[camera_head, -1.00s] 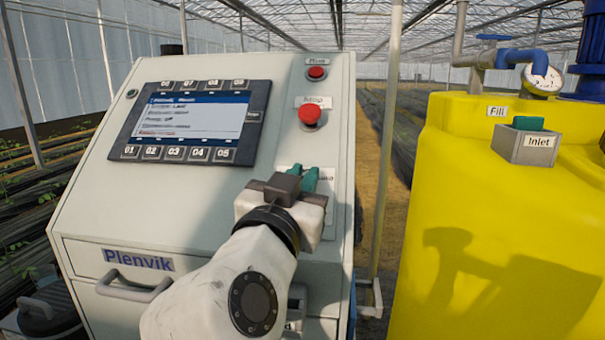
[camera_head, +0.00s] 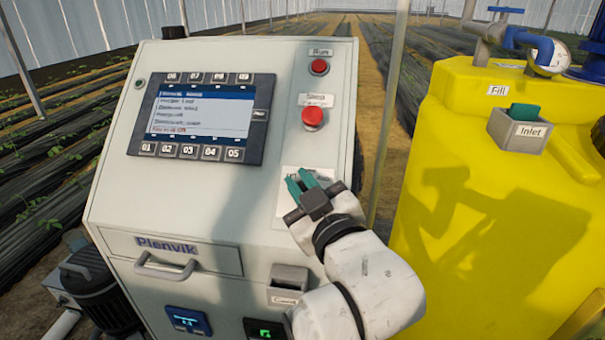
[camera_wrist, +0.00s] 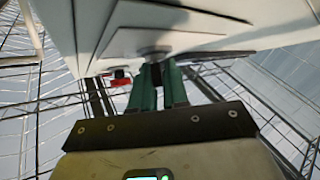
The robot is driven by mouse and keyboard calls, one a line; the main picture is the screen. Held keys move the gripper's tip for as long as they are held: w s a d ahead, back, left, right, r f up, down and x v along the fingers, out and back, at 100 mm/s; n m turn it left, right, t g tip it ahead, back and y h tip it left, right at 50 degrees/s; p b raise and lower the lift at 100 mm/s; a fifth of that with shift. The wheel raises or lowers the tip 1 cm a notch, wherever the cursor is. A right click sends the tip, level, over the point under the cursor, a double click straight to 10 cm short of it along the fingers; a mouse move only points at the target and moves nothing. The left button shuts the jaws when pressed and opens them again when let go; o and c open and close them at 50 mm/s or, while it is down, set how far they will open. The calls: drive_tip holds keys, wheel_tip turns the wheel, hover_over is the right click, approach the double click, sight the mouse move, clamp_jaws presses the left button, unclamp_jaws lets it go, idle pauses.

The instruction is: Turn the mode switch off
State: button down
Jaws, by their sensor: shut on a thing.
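My gripper (camera_head: 299,183) has teal fingers and reaches the lower right of the cabinet's sloped panel. It is shut on the mode switch, whose pale plate (camera_head: 291,178) shows around the fingertips. In the wrist view the fingers (camera_wrist: 158,85) close on a dark knob (camera_wrist: 156,72) below the switch's round grey base (camera_wrist: 155,52). The fingers hide most of the knob in the head view, and its pointing cannot be read.
Above the switch are the red Stop button (camera_head: 313,118) and the smaller red Run button (camera_head: 319,67). A screen (camera_head: 200,115) with keys is to the left. A drawer handle (camera_head: 165,268) sticks out below. A yellow tank (camera_head: 450,130) stands right, past a narrow gap.

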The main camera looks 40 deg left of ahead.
drive_tip(key=shift+n+g, duration=0.8)
drive_tip(key=c, duration=1.2)
unclamp_jaws()
drive_tip(key=shift+d, duration=0.1)
drive_tip(key=b+v, duration=0.3)
drive_tip(key=v, duration=0.7)
drive_tip(key=shift+s+d+f, duration=0.1)
drive_tip(key=shift+d, duration=0.2)
